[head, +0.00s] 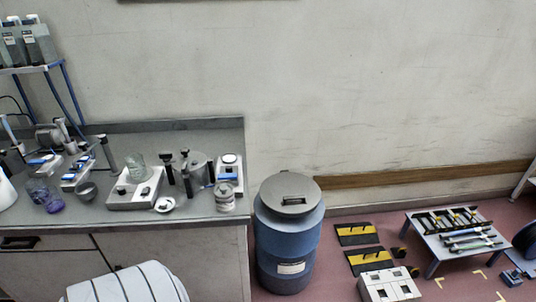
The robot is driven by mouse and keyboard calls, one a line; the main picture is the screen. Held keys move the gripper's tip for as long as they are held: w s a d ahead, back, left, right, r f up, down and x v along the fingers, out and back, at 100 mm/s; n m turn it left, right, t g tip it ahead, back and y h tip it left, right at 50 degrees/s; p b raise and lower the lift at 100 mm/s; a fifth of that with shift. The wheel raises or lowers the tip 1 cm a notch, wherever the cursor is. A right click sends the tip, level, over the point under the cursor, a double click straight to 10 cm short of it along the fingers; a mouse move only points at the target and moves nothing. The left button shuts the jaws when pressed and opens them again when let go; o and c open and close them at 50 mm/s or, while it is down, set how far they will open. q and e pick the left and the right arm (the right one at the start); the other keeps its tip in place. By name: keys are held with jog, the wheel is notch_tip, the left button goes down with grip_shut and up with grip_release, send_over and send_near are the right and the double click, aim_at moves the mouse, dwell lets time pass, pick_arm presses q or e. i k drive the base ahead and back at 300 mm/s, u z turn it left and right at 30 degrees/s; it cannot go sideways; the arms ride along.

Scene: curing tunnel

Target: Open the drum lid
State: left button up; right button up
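The blue drum (285,240) stands upright on the floor, just right of the workbench's end. Its grey round lid (290,190) lies flat on top, and the drum looks closed. A dark handle (293,200) sits on the lid toward its near side. A white label is on the drum's lower front. Neither of my grippers shows in the head view, and nothing touches the lid or its handle.
The workbench (215,213) at left carries several instruments and jars. Right of the drum are black-and-yellow plates (356,234), a white box (390,286) and a low table (436,250) with tools. A white rounded object (125,285) stands at the bottom left. Space above the lid is clear.

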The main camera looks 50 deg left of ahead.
aim_at(289, 193)
jog(key=z, duration=0.05)
jog(key=k, duration=0.05)
jog(key=u, duration=1.3)
